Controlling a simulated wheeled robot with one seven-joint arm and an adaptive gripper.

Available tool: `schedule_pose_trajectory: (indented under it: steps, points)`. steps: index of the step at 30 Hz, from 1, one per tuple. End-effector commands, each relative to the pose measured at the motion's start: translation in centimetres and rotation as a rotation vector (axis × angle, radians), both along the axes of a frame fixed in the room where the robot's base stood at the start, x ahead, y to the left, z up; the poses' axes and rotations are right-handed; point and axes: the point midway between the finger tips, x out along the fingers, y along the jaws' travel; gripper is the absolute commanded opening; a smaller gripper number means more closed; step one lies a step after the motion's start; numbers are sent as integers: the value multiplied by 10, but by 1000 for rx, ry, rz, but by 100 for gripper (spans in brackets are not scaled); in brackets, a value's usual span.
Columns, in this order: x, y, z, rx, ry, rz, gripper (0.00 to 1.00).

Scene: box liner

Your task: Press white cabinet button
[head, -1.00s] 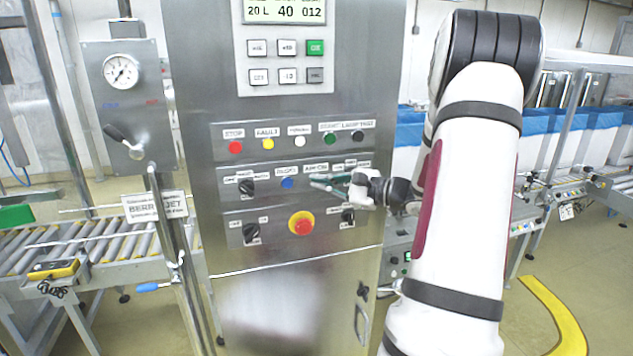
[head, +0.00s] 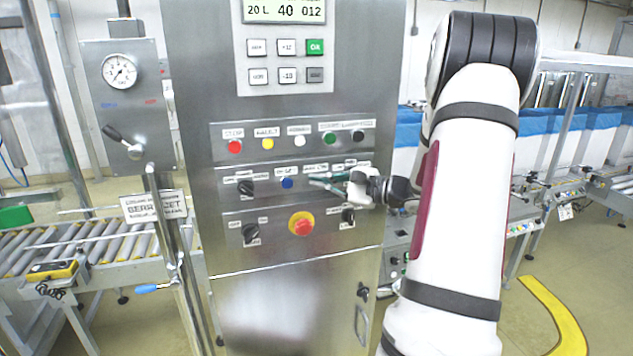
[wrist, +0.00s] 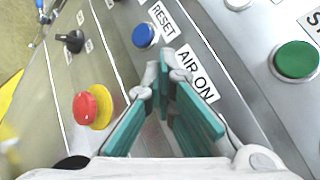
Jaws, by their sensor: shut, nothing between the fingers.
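The white button (head: 299,141) sits in the upper button row of the steel cabinet (head: 300,310), between a yellow and a green button. In the wrist view a pale round button (wrist: 237,4) at the top edge, partly cut off, appears to be this one. My gripper (head: 318,181) is in front of the middle row, below and slightly right of the white button. Its teal fingers are shut and empty. In the wrist view the fingertips (wrist: 166,64) lie over the AIR ON label, apart from the white button.
A blue RESET button (wrist: 145,36) is close to my fingertips. A green button (wrist: 296,60) is to the right. A red emergency stop (head: 301,224) on a yellow base and dark rotary knobs are lower. A keypad (head: 287,62) is above. A roller conveyor (head: 100,240) stands left.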

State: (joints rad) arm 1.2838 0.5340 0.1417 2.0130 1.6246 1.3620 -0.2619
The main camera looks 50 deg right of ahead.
Motion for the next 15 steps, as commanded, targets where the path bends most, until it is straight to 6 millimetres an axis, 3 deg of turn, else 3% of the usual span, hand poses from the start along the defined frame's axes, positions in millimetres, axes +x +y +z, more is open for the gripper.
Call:
schedule_pose_trajectory:
  steps: [15]
  points:
    - [-11,6,0,2,1,-1,0]
